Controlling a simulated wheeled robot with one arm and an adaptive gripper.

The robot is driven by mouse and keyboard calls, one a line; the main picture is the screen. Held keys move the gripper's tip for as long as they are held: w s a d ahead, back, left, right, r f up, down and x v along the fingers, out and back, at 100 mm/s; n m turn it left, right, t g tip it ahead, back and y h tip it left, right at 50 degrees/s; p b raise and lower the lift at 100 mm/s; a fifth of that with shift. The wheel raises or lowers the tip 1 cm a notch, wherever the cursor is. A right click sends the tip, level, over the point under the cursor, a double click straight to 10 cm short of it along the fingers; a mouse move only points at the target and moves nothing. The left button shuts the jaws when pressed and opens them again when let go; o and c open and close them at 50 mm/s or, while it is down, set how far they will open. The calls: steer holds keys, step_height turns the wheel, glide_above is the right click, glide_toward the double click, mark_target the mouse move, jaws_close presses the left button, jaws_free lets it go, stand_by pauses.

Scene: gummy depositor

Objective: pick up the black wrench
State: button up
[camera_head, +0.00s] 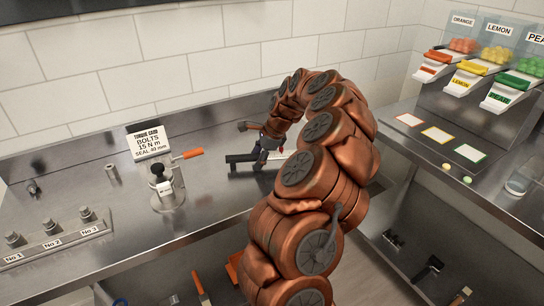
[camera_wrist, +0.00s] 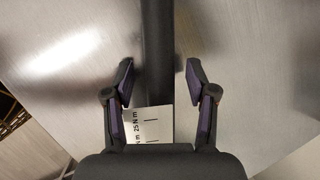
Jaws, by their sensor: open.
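The black wrench (camera_head: 240,158) lies on the steel counter, partly hidden behind my arm in the head view. In the wrist view the wrench (camera_wrist: 157,40) is a dark bar running up the picture between my fingers. A white scale plate (camera_wrist: 148,126) with "25 N m" printed on it shows near the palm. My gripper (camera_wrist: 160,80) is open, with one finger on each side of the bar and a visible gap on both sides. In the head view my gripper (camera_head: 260,155) is right at the wrench, its fingers pointing down.
A torque card sign (camera_head: 150,141) and a clamp-like fixture with an orange handle (camera_head: 165,188) stand left of the wrench. Numbered bolts on a rail (camera_head: 55,240) are at the lower left. Gummy dispensers (camera_head: 480,75) stand at the right. The tiled wall is behind.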

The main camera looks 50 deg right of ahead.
jaws_close()
stand_by(0.3)
steer(key=shift+r, duration=0.15)
stand_by(0.3)
steer(key=shift+d+r+b, duration=0.1)
steer(key=shift+r+b, duration=0.35)
steer(key=shift+r, duration=1.15)
steer(key=shift+s+a+r, duration=0.1)
steer(key=shift+a, duration=0.1)
steer(key=s+a+b, duration=0.1)
steer(key=s+a, duration=0.2)
steer(key=s, duration=0.1)
steer(key=s+a+r+b, duration=0.1)
steer(key=s+a+b, duration=0.1)
steer(key=s+a, duration=0.1)
steer(key=s+a+b, duration=0.1)
steer(key=s+a, duration=0.3)
steer(key=s, duration=0.1)
steer(key=shift+a+r, duration=0.1)
steer(key=shift+r, duration=0.1)
